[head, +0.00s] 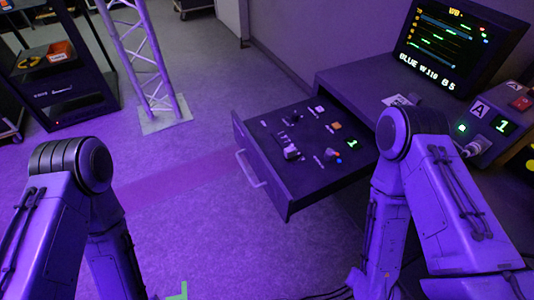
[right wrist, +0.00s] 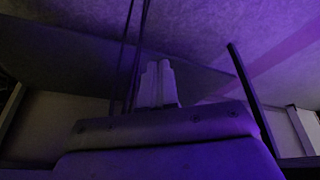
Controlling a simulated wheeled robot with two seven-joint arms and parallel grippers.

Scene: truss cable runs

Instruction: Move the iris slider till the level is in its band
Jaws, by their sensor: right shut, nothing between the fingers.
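An open drawer (head: 263,178) in the middle of the head view carries a dark control panel with small knobs, buttons and a green lit "1" (head: 352,143). A blocky dark control (head: 292,152) with a pale edge sits on the panel; I cannot tell whether it is the iris slider. A monitor (head: 452,45) shows green and white level bars and the text "BLUE W310 B5". My right gripper (right wrist: 158,84) is shut and empty in the right wrist view, away from the panel. It is out of sight in the head view. My left gripper is not in view.
The drawer's handle (head: 250,169) faces left. A side box (head: 490,125) marked "A" and "1" sits on the desk (head: 350,78) at right. A truss tower (head: 150,60) and a dark rack cart (head: 62,85) stand at the back left. The floor between is clear.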

